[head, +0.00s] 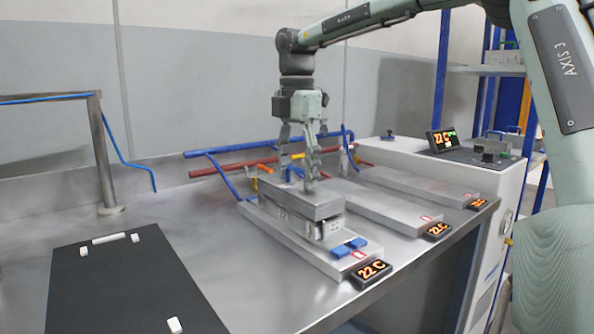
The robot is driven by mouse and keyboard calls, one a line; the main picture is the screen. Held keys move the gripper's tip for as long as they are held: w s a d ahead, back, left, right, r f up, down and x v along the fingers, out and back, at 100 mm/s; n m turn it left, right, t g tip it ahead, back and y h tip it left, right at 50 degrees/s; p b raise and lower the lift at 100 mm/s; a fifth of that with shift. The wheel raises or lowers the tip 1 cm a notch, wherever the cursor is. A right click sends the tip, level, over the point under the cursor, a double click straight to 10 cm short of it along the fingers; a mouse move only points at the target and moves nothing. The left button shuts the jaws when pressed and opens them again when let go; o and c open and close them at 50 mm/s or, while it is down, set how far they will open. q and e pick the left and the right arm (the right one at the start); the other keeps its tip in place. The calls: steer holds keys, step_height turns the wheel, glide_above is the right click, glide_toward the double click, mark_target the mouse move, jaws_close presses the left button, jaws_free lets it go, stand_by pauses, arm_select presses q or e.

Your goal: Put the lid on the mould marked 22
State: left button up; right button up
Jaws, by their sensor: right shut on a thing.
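My right gripper (297,178) comes down from above, with its fingers shut on the lid (318,209), a flat grey metal slab. The lid is directly over the mould (332,229), a metal block with small white labels on its side. I cannot tell whether the lid fully rests on the mould or is slightly above it. A label on the mould's left end seems to read 22, though it is small. The mould stands on the nearest metal plate (306,250). My left gripper is not in view.
Two bare plates (405,208) extend to the right. Blue and red pipes (222,169) run behind. A black board (125,285) lies at the front left.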

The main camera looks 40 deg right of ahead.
steer(key=shift+f, duration=0.45)
stand_by(0.5)
steer(key=o, duration=1.6)
steer(key=shift+o, duration=0.2)
step_height(320, 180, up, 12)
